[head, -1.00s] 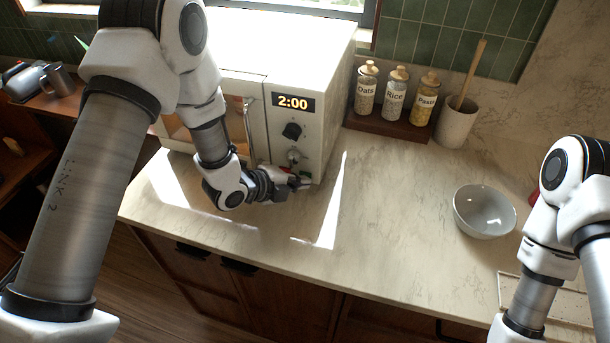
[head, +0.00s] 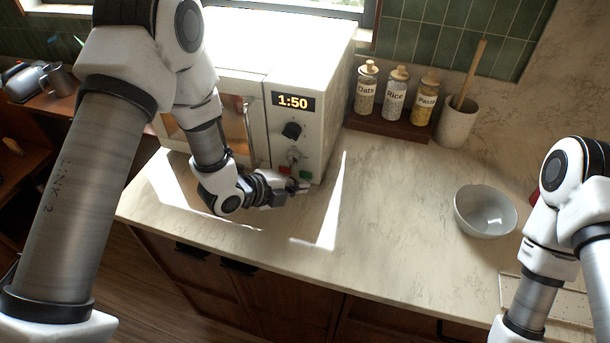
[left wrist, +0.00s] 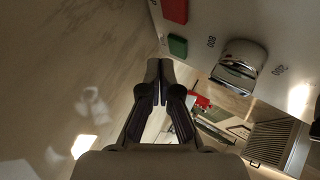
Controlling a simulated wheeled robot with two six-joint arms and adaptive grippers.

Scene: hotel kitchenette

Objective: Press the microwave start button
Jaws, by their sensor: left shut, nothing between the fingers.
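The white microwave (head: 310,60) stands on the counter, its display (head: 295,102) reading 1:50. Its green button (head: 305,174) is low on the control panel, and it also shows in the left wrist view (left wrist: 178,46). A red button (head: 284,170) sits left of the green one in the head view. My left gripper (head: 299,188) is shut and empty, just in front of and below the green button. In the left wrist view, its closed fingertips (left wrist: 160,66) appear apart from the green button. My right arm shows at the right, but its gripper is out of view.
A dark knob (head: 292,130) and a lower metallic knob (left wrist: 238,66) are on the panel. Oats, rice and pasta jars (head: 396,95) stand on a wooden tray, beside a utensil cup (head: 456,125). A bowl (head: 485,211) sits right. The middle counter is clear.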

